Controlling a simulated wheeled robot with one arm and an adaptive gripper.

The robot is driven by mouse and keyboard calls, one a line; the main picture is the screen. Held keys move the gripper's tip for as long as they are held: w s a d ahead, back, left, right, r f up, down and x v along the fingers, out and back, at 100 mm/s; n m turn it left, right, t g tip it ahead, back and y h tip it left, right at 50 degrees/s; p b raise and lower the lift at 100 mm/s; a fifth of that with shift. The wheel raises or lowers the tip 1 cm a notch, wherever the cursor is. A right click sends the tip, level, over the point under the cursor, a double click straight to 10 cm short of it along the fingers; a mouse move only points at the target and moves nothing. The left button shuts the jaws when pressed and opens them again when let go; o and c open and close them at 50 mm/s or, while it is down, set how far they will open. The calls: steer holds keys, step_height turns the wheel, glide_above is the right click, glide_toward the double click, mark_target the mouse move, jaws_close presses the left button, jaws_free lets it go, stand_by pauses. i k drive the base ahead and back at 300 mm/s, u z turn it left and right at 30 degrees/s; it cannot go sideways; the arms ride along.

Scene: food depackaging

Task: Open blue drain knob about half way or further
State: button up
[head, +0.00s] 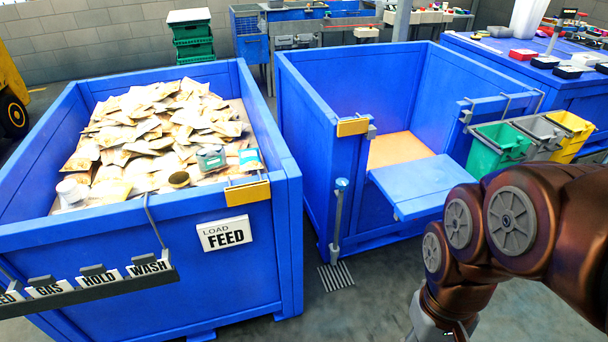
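The blue drain knob (341,183) sits on top of a thin grey upright drain pipe (336,225) at the front left corner of the right-hand blue bin (312,150). The pipe runs down to a slotted floor grate (336,277). The knob is small here, and I cannot tell how far it is turned. My brown arm comes in from the right and bends down to the bottom edge, right of the pipe and apart from it. My gripper's fingers are out of the picture.
The left blue bin (262,235) holds many pouches and has a FEED label (223,233). A blue flap (420,187) juts from the right-hand bin. Green, grey and yellow small bins (497,148) hang right of it. Clear floor lies before the grate.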

mark_target(341, 184)
steer(key=u, duration=0.15)
steer(key=i, duration=0.9)
steer(key=z, duration=0.2)
